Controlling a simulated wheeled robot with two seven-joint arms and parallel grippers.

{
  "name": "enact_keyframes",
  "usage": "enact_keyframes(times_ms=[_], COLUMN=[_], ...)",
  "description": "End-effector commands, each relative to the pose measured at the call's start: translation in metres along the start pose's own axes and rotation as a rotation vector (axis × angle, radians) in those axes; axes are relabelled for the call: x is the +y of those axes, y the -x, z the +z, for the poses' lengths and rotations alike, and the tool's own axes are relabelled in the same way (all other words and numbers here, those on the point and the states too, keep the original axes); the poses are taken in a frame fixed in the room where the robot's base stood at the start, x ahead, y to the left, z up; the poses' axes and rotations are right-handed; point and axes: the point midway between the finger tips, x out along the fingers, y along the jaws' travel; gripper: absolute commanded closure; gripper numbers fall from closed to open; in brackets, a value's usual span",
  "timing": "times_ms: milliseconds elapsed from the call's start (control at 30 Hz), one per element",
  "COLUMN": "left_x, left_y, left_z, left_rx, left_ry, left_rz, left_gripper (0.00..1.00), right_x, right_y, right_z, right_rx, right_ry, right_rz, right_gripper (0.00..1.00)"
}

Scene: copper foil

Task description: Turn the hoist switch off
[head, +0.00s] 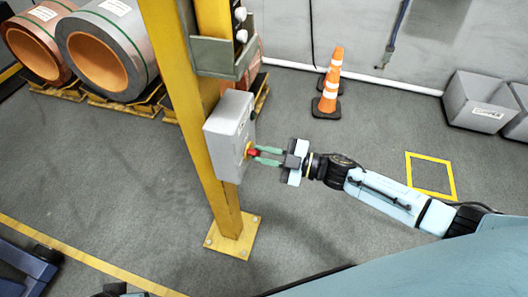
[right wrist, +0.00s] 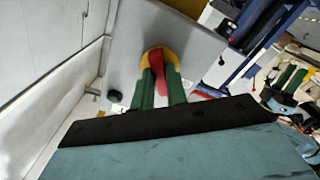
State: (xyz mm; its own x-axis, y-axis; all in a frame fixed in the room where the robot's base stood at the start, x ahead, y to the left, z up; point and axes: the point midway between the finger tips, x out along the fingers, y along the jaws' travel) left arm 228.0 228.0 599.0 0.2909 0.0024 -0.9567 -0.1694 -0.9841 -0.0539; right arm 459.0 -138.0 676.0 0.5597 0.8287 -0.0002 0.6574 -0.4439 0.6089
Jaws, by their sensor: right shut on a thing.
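The hoist switch is a red handle (head: 252,153) on a yellow plate, on the side of a grey box (head: 229,130) fixed to a yellow post. My right gripper (head: 258,155) reaches the box from the right, its green fingers shut on the red handle. In the right wrist view the red handle (right wrist: 161,78) shows between the two green fingers, in front of the round yellow plate (right wrist: 152,53). The fingers hide part of the handle. My left gripper cannot be made out in the head view.
The yellow post (head: 228,215) stands on a bolted base plate. Copper foil rolls (head: 93,60) lie on yellow stands at the back left. The floor right of the post is open.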

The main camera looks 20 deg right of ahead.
Motion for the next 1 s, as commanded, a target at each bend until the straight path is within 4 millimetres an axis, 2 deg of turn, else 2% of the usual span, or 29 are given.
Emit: enact_keyframes(times_ms=[367,700,1000], left_x=[0.000,0.001,0.006], left_y=[-0.002,0.015,0.029], left_z=[0.003,0.001,0.004], left_rx=[-0.012,0.001,0.002], left_ry=[0.000,-0.001,0.005], left_rz=[-0.001,0.002,0.012], left_gripper=[0.64,0.64,0.64], right_x=[-0.001,-0.001,-0.002], right_y=[0.000,0.000,0.001], right_z=[0.001,0.001,0.001], right_rx=[0.000,0.000,-0.001], right_ry=[0.357,0.661,0.844], right_rz=[0.000,0.000,-0.001], right_gripper=[1.00,1.00,1.00])
